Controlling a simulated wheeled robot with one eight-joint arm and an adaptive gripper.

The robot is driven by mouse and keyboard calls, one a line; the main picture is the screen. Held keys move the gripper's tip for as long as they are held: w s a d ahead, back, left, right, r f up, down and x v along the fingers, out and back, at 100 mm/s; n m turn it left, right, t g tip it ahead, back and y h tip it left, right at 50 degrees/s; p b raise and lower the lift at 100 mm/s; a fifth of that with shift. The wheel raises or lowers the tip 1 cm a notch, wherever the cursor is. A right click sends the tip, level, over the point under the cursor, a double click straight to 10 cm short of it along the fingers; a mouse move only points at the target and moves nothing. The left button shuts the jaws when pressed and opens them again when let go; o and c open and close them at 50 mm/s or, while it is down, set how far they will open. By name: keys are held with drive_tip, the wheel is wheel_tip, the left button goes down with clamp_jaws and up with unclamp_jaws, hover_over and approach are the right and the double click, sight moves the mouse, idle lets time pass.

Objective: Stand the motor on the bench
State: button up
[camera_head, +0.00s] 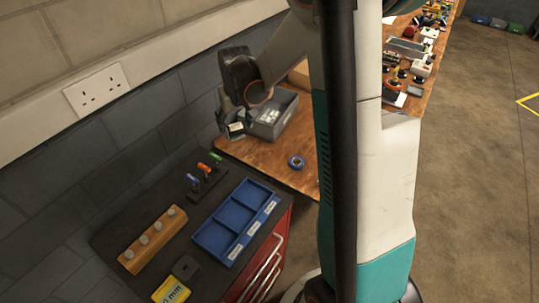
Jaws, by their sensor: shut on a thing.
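My gripper (229,112) is small and partly hidden below my dark wrist, by the wall at the left end of the wooden bench (263,161). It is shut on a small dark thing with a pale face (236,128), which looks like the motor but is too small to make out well. The held thing is beside the left end of a grey bin (287,122). I cannot tell whether it touches the bench or the bin.
The grey bin holds pale items. A blue ring (296,162) lies on the bench's front part. In front stands a red cabinet (268,250) with a blue tray (205,238), a wooden block (131,257) and screwdrivers (204,168) on top. My arm hides the bench's middle.

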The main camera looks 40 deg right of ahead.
drive_tip(key=w+d+m, duration=0.1)
drive_tip(key=d+m, duration=0.2)
drive_tip(key=d, duration=1.3)
drive_tip(key=shift+h, duration=0.3)
wheel_tip(320, 180, down, 20)
drive_tip(key=b, duration=0.7)
drive_tip(key=shift+d+r, duration=0.1)
drive_tip(key=shift+r, duration=0.15)
drive_tip(key=shift+f+b, duration=0.15)
drive_tip(key=shift+b, duration=0.15)
drive_tip(key=o, duration=1.4)
drive_tip(key=shift+c, duration=0.2)
drive_tip(key=p+v, duration=0.4)
drive_tip(key=v, duration=0.8)
drive_tip(key=shift+w+r, duration=0.25)
drive_tip(key=shift+r, duration=0.05)
